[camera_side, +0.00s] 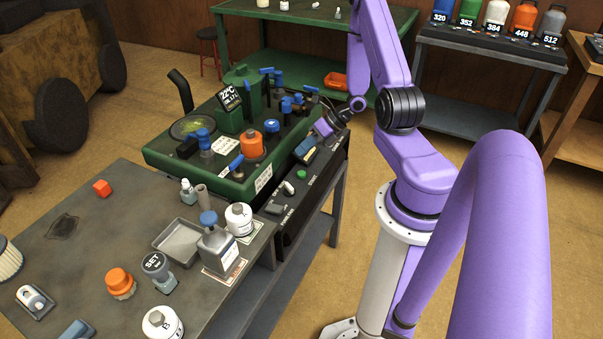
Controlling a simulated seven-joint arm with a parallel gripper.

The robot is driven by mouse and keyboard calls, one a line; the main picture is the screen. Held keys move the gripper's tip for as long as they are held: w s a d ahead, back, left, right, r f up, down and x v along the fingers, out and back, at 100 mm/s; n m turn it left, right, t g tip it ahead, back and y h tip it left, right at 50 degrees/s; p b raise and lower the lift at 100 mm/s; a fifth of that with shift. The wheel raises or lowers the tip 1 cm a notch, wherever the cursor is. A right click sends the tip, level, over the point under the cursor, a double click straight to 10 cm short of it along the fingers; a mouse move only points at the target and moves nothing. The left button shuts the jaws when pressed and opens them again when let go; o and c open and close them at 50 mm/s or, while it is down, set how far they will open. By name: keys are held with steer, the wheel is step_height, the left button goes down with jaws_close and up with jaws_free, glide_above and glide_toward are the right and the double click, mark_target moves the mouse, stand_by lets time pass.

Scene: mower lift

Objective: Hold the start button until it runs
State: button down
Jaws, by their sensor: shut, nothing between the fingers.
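The green mower machine (160,157) stands on a dark bench, with a black control panel (325,165) along its right side. A small round green button (301,174) sits on this panel beside small white lettering, which looks like the start button. A white-tipped lever (288,187) is just in front of it.
Blue-handled valves and an orange cap (252,144) crowd the machine top. A small display (230,98) stands at its back left. The near grey table (60,195) holds bottles, a tray (180,241) and a grey can with a blue cap (217,246). Open floor lies right of the panel.

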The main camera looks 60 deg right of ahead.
mark_target(304, 172)
steer(key=shift+f, duration=2.6)
steer(key=shift+f, duration=0.1)
steer(key=shift+f, duration=0.3)
steer(key=shift+f, duration=0.5)
stand_by(0.8)
steer(key=shift+r, duration=0.15)
stand_by(0.5)
steer(key=shift+r, duration=0.8)
steer(key=shift+r, duration=2.5)
